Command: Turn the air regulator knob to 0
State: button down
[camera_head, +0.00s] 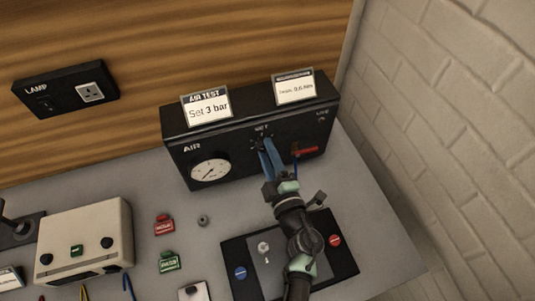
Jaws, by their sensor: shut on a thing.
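The air regulator is a black box (180,152) on the bench against the wood-panelled wall. A round white gauge (210,170) with a dark needle is at its lower left. The regulator knob, under the "SET" marking (262,129), is mostly hidden by my gripper; its pointer setting cannot be read. My gripper (265,146), with blue fingers, reaches up to the box front and is shut on the knob.
A red lever (305,150) sits close to the right of my gripper. A black panel (344,262) lies under my arm. A cream box (84,238) stands at left, with red (163,225) and green (168,262) items beside it. A brick wall bounds the right.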

jog(key=n+b, duration=0.2)
jog(key=n, duration=0.4)
jog(key=shift+f, duration=0.1)
jog(key=n+b, duration=0.2)
jog(key=n, duration=0.4)
dwell(0.4)
jog(key=c, duration=0.5)
grip_release()
jog(key=shift+r, duration=0.2)
jog(key=shift+s, duration=0.1)
jog(key=b+v, duration=0.2)
jog(key=v, duration=1.1)
